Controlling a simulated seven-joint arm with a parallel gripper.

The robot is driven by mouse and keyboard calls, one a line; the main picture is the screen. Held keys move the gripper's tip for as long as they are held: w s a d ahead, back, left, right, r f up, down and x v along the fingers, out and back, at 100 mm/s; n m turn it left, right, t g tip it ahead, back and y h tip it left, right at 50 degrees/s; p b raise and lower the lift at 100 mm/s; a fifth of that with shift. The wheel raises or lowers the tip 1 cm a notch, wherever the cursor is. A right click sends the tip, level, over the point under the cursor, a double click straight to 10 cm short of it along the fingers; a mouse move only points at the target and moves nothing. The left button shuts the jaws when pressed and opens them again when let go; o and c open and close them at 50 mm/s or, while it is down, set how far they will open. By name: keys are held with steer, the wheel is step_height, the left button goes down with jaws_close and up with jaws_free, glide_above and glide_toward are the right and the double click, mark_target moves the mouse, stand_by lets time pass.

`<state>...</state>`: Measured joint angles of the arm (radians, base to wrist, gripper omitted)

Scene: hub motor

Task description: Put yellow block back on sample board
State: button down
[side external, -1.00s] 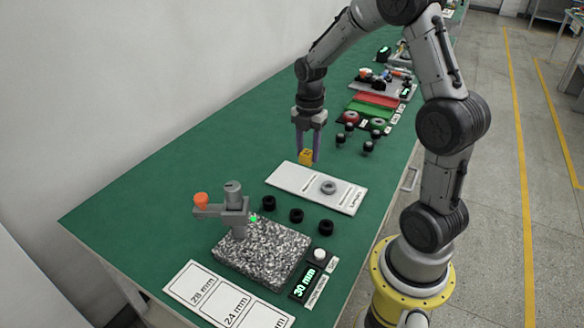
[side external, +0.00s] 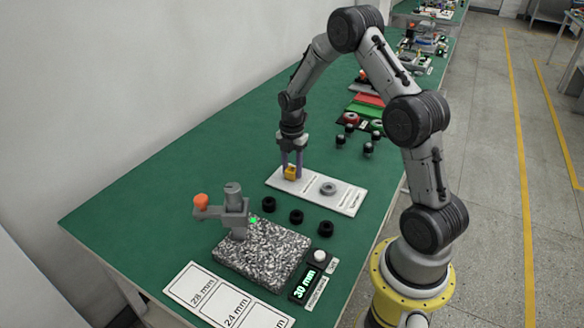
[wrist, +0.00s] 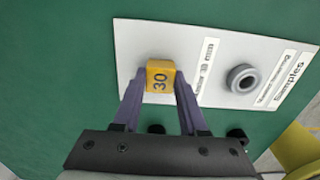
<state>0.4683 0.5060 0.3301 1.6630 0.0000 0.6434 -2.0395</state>
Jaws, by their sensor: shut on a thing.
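The yellow block (side external: 291,173), marked 30 in the wrist view (wrist: 160,77), is between the fingers of my gripper (side external: 292,170). My gripper is shut on it; the fingers also show in the wrist view (wrist: 160,95). The white sample board (side external: 342,199) lies flat on the green table, and it also fills the upper part of the wrist view (wrist: 135,37). The block is over the board's left end. I cannot tell whether it touches the board. A grey ring (side external: 328,188) lies on the board to the right of the block.
Several black rings (side external: 297,216) lie in front of the board. A speckled stone slab (side external: 262,254) with a grey gauge stand (side external: 236,208) is at the front, beside a display reading 30 mm (side external: 304,284). Black-knobbed pieces (side external: 368,149) stand behind the board. Open green table (side external: 215,150) lies to the left.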

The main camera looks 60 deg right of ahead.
steer(key=shift+f, duration=0.1)
steer(key=shift+c, duration=2.2)
jaws_free()
